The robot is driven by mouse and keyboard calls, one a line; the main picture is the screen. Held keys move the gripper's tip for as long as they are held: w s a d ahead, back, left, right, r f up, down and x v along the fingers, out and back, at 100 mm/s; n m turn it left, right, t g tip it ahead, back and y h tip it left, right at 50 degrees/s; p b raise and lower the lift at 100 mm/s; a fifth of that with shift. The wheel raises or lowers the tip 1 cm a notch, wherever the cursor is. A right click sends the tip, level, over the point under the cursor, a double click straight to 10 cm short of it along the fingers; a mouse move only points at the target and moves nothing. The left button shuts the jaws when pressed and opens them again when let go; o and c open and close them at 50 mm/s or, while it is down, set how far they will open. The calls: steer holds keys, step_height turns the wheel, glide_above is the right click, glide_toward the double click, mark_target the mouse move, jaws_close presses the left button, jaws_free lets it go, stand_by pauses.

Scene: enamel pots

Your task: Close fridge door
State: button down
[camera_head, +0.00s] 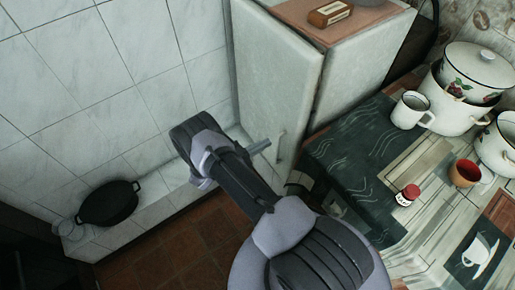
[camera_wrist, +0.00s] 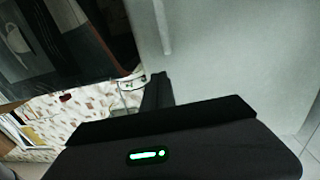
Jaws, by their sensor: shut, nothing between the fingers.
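The pale fridge (camera_head: 362,72) stands at the upper middle of the head view. Its door (camera_head: 275,75) faces left, with a slim vertical handle (camera_head: 281,140) near its lower right edge. A dark seam runs between door and body; I cannot tell how wide the gap is. My gripper (camera_head: 262,146) is shut and empty, low in front of the door near the handle; contact is unclear. In the wrist view, the door (camera_wrist: 225,50) fills the upper right with its handle (camera_wrist: 166,35), and my dark gripper fingers (camera_wrist: 157,88) point towards it.
A table (camera_head: 425,235) with a red-lidded jar (camera_head: 408,195), a white mug (camera_head: 411,111), a red cup (camera_head: 465,173) and enamel pots (camera_head: 478,75) stands at right. A black pan (camera_head: 108,204) rests by the tiled wall at left.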

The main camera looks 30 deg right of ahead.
mark_target(289, 131)
steer(key=d+b, duration=0.2)
steer(key=d, duration=0.6)
steer(key=shift+d, duration=0.25)
